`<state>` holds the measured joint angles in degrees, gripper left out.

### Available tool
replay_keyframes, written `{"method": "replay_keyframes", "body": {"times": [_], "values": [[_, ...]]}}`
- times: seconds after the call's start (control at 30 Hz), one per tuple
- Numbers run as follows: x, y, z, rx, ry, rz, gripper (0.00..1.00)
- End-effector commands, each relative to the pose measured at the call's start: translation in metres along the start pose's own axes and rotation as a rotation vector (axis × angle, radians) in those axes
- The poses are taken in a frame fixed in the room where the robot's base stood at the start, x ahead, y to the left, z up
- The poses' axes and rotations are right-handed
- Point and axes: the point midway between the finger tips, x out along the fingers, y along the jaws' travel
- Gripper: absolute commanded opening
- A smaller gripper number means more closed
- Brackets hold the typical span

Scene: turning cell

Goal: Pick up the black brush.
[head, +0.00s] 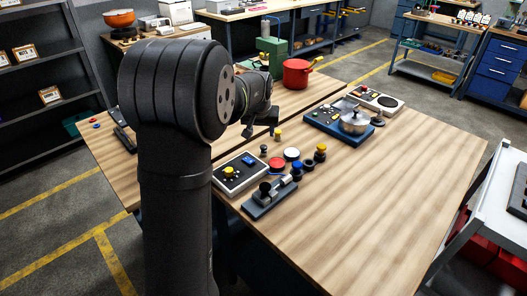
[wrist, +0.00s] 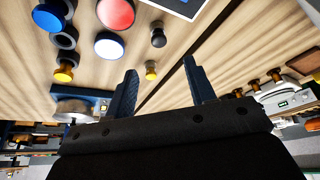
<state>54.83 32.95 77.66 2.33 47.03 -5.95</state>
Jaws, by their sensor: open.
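My gripper (head: 261,127) hangs above the near left part of the wooden workbench (head: 400,185). In the wrist view its two dark fingers (wrist: 160,66) are spread apart with nothing between them. A small black upright piece with a rounded end (wrist: 158,38) stands on the bench beyond the fingertips; it also shows in the head view (head: 263,150), just below my gripper. A small yellow-topped piece (wrist: 151,70) stands near it. I cannot tell which dark piece is the black brush.
A control box with a yellow knob (head: 240,172), a grey fixture (head: 270,196), and red, white and blue round pieces crowd the near left edge. A metal pot (head: 354,122) sits on a blue base. A red pot (head: 297,72) stands behind. The bench's right side is clear.

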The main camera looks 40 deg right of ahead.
Motion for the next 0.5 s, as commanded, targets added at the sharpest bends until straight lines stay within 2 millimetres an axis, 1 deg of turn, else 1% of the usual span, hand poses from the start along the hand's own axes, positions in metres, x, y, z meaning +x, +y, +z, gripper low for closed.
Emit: {"method": "replay_keyframes", "body": {"times": [0.03, 0.1, 0.23, 0.33, 0.5], "values": [[0.012, 0.000, 0.000, 0.001, -0.002, 0.000, 0.50], [0.027, 0.000, 0.001, 0.001, -0.003, -0.001, 0.50], [0.051, 0.000, 0.001, 0.002, -0.002, -0.001, 0.50], [0.062, 0.000, 0.000, 0.002, -0.001, -0.001, 0.50], [0.070, 0.000, -0.001, 0.003, 0.001, 0.000, 0.50]]}}
